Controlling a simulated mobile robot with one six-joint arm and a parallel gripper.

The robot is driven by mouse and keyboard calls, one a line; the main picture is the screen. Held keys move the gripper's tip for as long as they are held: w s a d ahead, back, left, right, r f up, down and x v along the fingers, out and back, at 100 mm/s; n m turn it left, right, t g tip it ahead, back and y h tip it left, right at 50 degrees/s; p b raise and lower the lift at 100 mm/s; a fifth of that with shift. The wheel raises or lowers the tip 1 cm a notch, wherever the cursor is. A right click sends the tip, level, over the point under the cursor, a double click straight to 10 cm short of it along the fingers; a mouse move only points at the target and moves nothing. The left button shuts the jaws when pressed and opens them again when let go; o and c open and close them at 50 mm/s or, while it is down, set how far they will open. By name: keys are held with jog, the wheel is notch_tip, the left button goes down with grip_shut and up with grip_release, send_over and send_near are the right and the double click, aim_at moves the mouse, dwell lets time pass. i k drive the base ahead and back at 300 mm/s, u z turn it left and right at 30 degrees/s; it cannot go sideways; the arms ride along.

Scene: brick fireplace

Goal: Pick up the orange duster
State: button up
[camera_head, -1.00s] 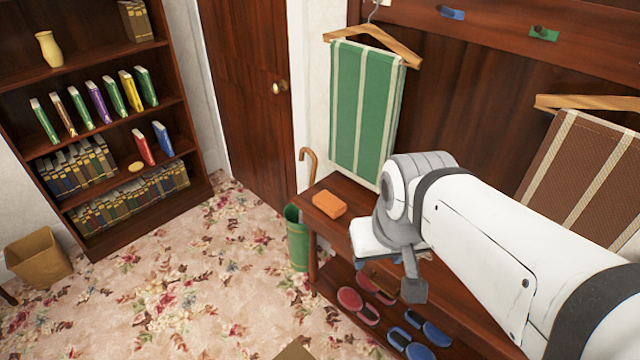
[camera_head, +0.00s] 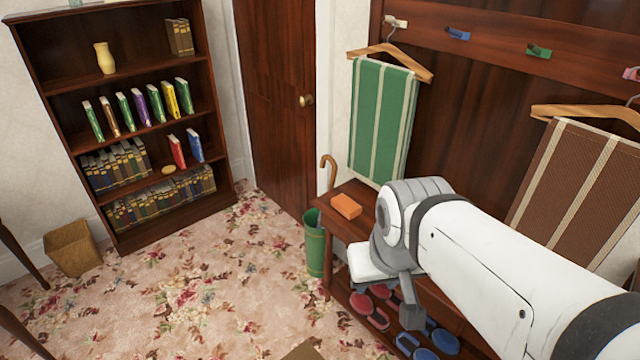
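The orange duster (camera_head: 346,206) is a small orange block. It lies on top of the dark wooden bench (camera_head: 342,231), near its left end, below the hanging green towel. My white arm reaches in from the right, and its grey wrist end (camera_head: 402,255) is to the right of the duster and in front of the bench. A flat white part at the wrist sits just below and right of the duster in the picture.
A green bin (camera_head: 315,248) with a cane stands at the bench's left end. Red and blue slippers (camera_head: 376,310) lie on the lower shelf. The green striped towel (camera_head: 383,120) hangs above. A bookcase (camera_head: 228,186) stands left; the floral carpet between is open.

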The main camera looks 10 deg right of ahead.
aim_at(343, 203)
jog(key=u, duration=0.4)
jog(key=i, duration=1.6)
jog(key=z, duration=0.5)
jog(key=k, duration=0.6)
jog(key=u, duration=0.5)
jog(key=k, duration=0.1)
jog(key=z, duration=0.65)
jog(key=i, duration=0.7)
jog(key=u, duration=0.05)
